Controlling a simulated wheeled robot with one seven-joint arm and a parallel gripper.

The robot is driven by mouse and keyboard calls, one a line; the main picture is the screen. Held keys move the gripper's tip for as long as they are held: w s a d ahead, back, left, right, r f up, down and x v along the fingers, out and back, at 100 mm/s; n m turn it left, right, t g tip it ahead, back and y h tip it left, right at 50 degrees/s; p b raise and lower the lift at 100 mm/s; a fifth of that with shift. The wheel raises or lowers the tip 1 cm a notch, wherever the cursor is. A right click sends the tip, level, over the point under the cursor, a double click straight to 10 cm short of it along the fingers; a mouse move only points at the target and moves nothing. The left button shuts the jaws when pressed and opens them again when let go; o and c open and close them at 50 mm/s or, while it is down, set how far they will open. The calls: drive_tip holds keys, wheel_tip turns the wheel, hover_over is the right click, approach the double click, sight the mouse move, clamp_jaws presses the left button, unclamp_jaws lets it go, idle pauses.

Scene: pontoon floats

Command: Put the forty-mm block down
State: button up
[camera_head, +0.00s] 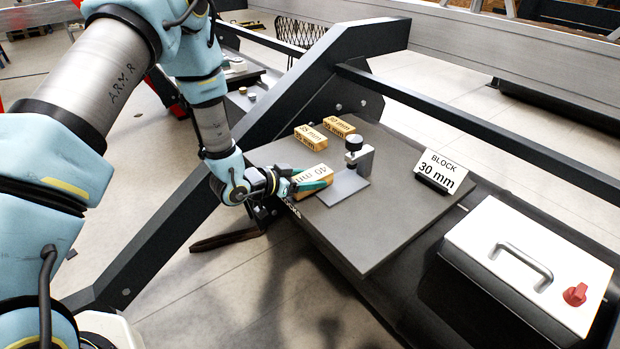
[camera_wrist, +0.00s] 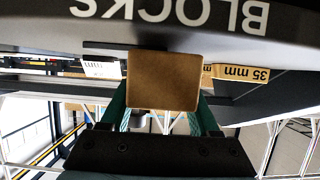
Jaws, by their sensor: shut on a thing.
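The forty-mm block (camera_head: 309,174) is a light wooden block with "40 mm" printed on it. My gripper (camera_head: 305,181) is shut on it, with a green finger along each side, at the left edge of the grey board (camera_head: 400,223). In the wrist view the block's plain brown face (camera_wrist: 164,80) fills the space between the fingers (camera_wrist: 162,108). I cannot tell whether the block touches the board.
A 35 mm block (camera_head: 311,138) and another wooden block (camera_head: 339,126) lie behind. A metal stand with a black knob (camera_head: 354,145) is close right of my gripper. A "BLOCK 30 mm" sign (camera_head: 440,173) and a white-topped case (camera_head: 528,262) stand right. The board's front is clear.

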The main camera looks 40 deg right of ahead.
drive_tip(key=shift+f, duration=0.2)
drive_tip(key=o, duration=1.5)
drive_tip(key=shift+r, duration=0.1)
drive_tip(key=shift+c, duration=0.2)
drive_tip(key=shift+r, duration=0.2)
drive_tip(key=s+b+v, duration=0.1)
drive_tip(key=b+v, duration=0.1)
drive_tip(key=v, duration=1)
drive_tip(key=w+a+r+n+t+y, duration=0.3)
drive_tip(key=w+a+n+t+y, duration=0.2)
drive_tip(key=w+a, duration=0.7)
drive_tip(key=a+r+n+y, duration=0.2)
drive_tip(key=a+n+y, duration=0.2)
drive_tip(key=a, duration=0.6)
drive_tip(key=a+r+n+y, duration=0.3)
drive_tip(key=a+n, duration=0.1)
drive_tip(key=a, duration=0.7)
drive_tip(key=shift+r+n+y, duration=0.3)
drive_tip(key=shift+y, duration=0.1)
drive_tip(key=shift+o, duration=0.4)
drive_tip(key=s+a+r+n+g, duration=0.2)
drive_tip(key=s+a+n, duration=0.1)
drive_tip(key=s+a, duration=0.2)
drive_tip(key=s, duration=0.2)
drive_tip(key=shift+s+r+n+g+y, duration=0.3)
drive_tip(key=shift+s+r+n, duration=0.05)
drive_tip(key=shift+s+n, duration=0.05)
